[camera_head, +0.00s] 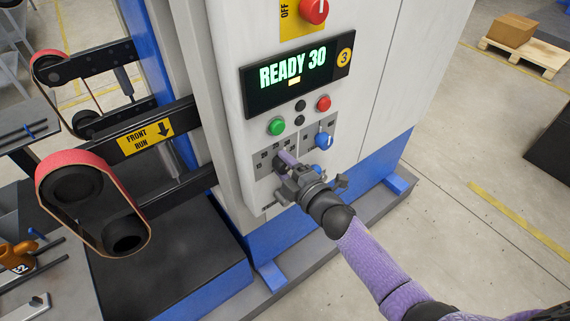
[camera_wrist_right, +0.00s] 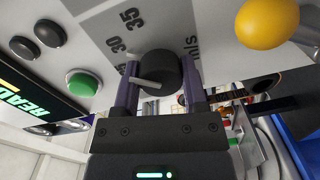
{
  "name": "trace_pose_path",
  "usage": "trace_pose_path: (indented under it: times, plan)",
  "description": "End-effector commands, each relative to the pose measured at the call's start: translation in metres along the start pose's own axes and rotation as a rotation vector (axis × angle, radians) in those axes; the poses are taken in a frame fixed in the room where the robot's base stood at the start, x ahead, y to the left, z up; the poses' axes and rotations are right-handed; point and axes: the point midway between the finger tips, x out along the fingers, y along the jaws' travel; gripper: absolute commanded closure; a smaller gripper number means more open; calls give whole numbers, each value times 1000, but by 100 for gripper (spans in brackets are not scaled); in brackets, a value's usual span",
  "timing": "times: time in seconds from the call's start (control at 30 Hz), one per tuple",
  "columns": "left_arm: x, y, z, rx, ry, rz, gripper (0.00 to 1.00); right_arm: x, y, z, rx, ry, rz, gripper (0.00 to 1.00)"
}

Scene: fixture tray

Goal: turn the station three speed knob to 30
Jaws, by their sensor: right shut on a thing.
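The speed knob (camera_wrist_right: 158,72) is a black round knob with a light pointer line, shown in the right wrist view. My right gripper (camera_wrist_right: 160,85) has a finger on each side of it and is shut on it. In the head view my right gripper (camera_head: 286,163) reaches the lower panel and hides the knob. The station display (camera_head: 297,76) reads READY 30, with a yellow 3 badge (camera_head: 345,57). My left gripper is not in view.
A green button (camera_head: 277,127), a red button (camera_head: 323,103) and a blue knob (camera_head: 323,140) sit close to my right gripper. A red emergency knob (camera_head: 314,10) is above the display. Belt grinder arms (camera_head: 90,190) stand to the left.

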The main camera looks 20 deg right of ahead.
Motion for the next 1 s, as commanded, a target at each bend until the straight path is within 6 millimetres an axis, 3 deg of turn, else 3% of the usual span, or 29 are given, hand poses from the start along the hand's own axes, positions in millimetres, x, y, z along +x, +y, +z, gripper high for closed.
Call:
trace_pose_path:
  times: [0.5,0.53,0.67,0.7,1.0]
  plan:
    - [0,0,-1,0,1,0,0,0,-1,0,16,-1,-2,100]
    - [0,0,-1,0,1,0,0,0,-1,0,16,-1,-2,41]
    - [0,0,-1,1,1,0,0,0,0,0,15,0,-1,13]
    - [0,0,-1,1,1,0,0,0,0,0,15,0,-1,10]
    - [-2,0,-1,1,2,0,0,-3,0,0,16,0,-1,10]
